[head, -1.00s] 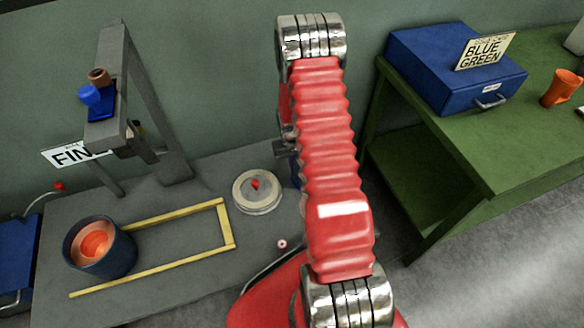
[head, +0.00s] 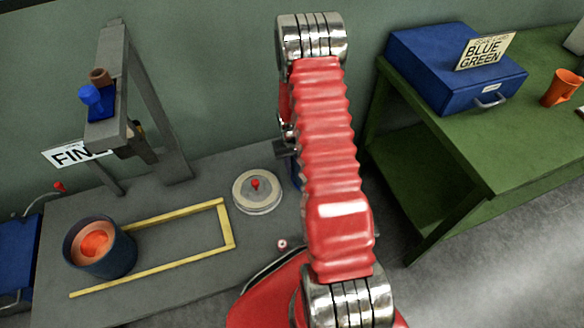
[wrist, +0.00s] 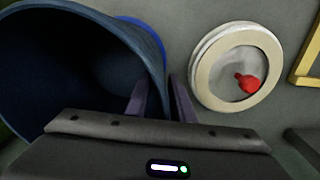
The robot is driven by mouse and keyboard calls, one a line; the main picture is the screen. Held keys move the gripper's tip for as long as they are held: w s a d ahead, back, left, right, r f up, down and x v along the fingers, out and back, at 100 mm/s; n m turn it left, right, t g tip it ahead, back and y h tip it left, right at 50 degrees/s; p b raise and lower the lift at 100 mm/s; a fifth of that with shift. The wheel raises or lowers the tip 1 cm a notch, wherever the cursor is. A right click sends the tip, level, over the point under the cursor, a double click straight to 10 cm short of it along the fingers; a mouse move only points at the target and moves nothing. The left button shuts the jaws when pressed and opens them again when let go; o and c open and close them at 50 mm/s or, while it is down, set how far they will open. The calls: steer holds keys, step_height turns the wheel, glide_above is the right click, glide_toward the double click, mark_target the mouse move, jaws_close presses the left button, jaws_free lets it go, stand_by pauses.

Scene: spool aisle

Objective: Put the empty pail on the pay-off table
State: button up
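The empty pail (wrist: 75,75) is dark blue, tilted and large at the left of the wrist view, with its dark, empty inside showing. My gripper (wrist: 158,95) has one finger inside the pail and one outside. It looks shut on the pail's wall near the rim. In the head view, my arm hides the gripper and most of the pail; a small blue sliver (head: 296,172) shows beside the arm. The grey table (head: 190,215) with a yellow three-sided outline is at the left of the head view. No sign names the pay-off table.
Another dark blue pail (head: 118,258) with orange contents stands at the outline's left end. A green bench (head: 480,150) holds a blue drawer box (head: 440,75) and orange cup (head: 562,88).

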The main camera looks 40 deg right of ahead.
steer(key=r, duration=1.2)
steer(key=shift+w+a, duration=0.1)
steer(key=shift+a, duration=0.1)
steer(key=shift+f, duration=0.1)
steer(key=s+a+r+n+t, duration=0.1)
steer(key=a+r, duration=0.3)
steer(key=r, duration=0.3)
steer(key=s+a+r+t, duration=0.1)
steer(key=a+r, duration=0.3)
steer(key=r, duration=0.4)
steer(key=s+a+r+n+t, duration=0.1)
steer(key=s+a+r, duration=0.1)
steer(key=a+r, duration=0.4)
steer(key=s+a+r+n+t, duration=0.1)
steer(key=s+a+r, duration=0.4)
steer(key=s+r, duration=0.1)
steer(key=s+a+r+n+t, duration=0.1)
steer(key=s+a+r, duration=0.4)
steer(key=s, duration=0.4)
steer(key=shift+s+a+r+t, duration=0.2)
steer(key=shift+a+r+t, duration=0.2)
steer(key=shift+r, duration=0.35)
